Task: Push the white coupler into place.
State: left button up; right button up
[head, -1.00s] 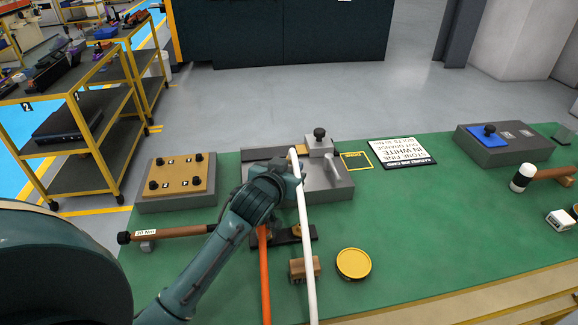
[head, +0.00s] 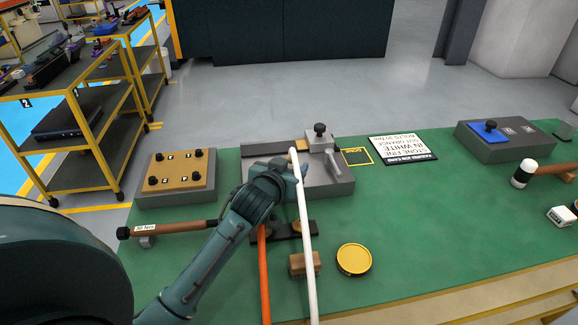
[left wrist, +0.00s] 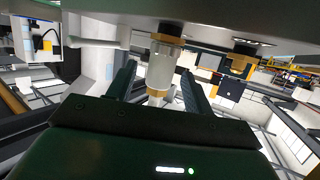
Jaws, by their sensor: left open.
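A pale, whitish cylinder (left wrist: 160,68) with brass-coloured ends stands between my two fingers in the left wrist view. It looks like the coupler. My left gripper (left wrist: 158,85) is open, with a finger on each side of it and visible gaps. In the head view my left gripper (head: 295,172) is over the grey fixture block (head: 330,188), at the upper part of a long white tube (head: 306,240). The coupler cannot be made out clearly in the head view, and its seat is hidden. My right gripper is not in view.
An orange tube (head: 264,270) runs beside the white one. A wooden block (head: 304,264) and a yellow round lid (head: 354,259) lie in front. A torque wrench (head: 170,230) and a tan plate with knobs (head: 180,170) are left.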

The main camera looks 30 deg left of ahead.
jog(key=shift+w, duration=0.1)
pick_arm(q)
jog(key=shift+s, duration=0.3)
jog(key=b+v, duration=0.1)
jog(key=v, duration=1.1)
jog(key=shift+s+r, duration=0.15)
jog(key=shift+s, duration=0.1)
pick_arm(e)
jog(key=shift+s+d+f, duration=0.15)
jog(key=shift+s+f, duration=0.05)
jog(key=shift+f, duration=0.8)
pick_arm(q)
jog(key=shift+d, duration=0.1)
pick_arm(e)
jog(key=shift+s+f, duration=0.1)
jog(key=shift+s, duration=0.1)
